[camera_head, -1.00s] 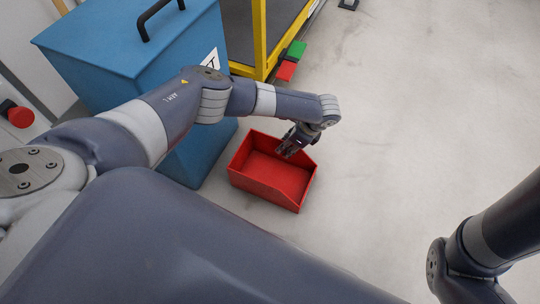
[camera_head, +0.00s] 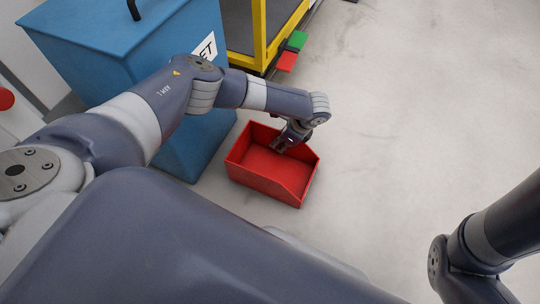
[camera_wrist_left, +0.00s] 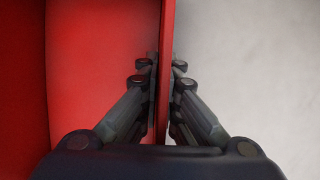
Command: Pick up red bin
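The red bin (camera_head: 268,176) is an open-topped box beside the blue cabinet in the head view. My left gripper (camera_head: 281,145) is at the bin's far right wall. In the left wrist view, the wall (camera_wrist_left: 166,60) of the bin runs between the two fingers (camera_wrist_left: 163,90). One finger is inside the bin and one outside, both close against the wall, so the gripper looks shut on it. Whether the bin touches the floor is hard to tell. My right arm enters at the lower right of the head view, and its gripper is out of frame.
A blue cabinet (camera_head: 120,60) with a black handle stands close to the bin's left, under my left arm. A yellow-framed cart (camera_head: 262,40) is behind it, with small green (camera_head: 297,41) and red (camera_head: 287,61) pieces beside it. The floor (camera_head: 430,120) to the right is clear.

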